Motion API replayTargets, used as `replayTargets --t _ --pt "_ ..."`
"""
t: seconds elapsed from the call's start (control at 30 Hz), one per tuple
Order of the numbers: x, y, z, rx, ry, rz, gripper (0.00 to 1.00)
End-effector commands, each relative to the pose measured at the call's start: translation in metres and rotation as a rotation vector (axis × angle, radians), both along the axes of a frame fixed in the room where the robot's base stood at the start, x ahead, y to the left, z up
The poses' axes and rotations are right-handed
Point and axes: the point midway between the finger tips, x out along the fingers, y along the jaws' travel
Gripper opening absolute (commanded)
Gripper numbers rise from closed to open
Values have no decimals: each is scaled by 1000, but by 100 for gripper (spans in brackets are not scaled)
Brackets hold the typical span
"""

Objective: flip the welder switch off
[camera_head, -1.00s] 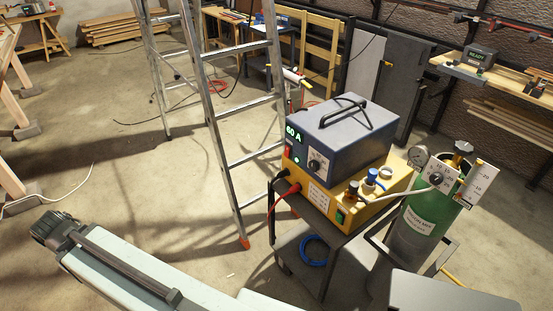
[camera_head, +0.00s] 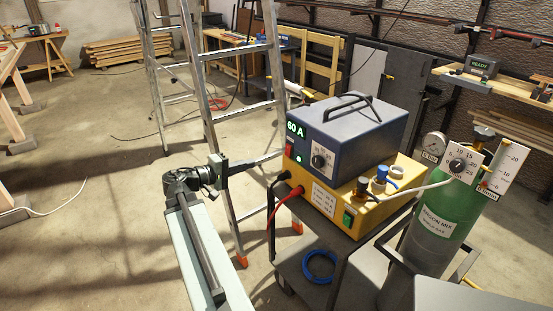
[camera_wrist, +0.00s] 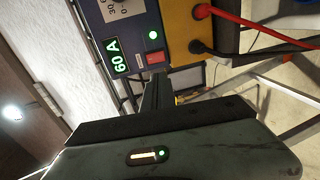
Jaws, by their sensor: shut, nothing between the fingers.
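The welder (camera_head: 345,130) is a blue-grey box with a black handle on a yellow unit (camera_head: 325,190). Its green display (camera_head: 295,129) reads 60 A and a green lamp is lit. The red switch (camera_head: 289,150) is on its front panel, below the display. The switch also shows in the wrist view (camera_wrist: 155,58), just past my fingers. My gripper (camera_head: 250,163) is shut and empty, left of the panel. In the wrist view my gripper (camera_wrist: 157,88) points at the panel close to the switch; a small gap appears to remain.
Black and red cables (camera_head: 285,205) plug into the yellow unit's left side, just below my gripper. A metal ladder (camera_head: 225,130) stands behind my arm. A green gas cylinder (camera_head: 440,220) is at the right. The cart (camera_head: 335,240) holds a blue coil.

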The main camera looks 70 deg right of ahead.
Motion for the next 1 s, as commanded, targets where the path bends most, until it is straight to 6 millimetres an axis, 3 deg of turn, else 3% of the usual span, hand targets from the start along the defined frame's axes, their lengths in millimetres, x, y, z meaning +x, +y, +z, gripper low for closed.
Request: replayTargets --t 0.17,0.7,1.0 --pt "-10 -15 -4 1 -1 -3 0" --pt "-67 -104 -19 1 0 -1 0" --pt "-74 -115 -20 2 -1 2 0"
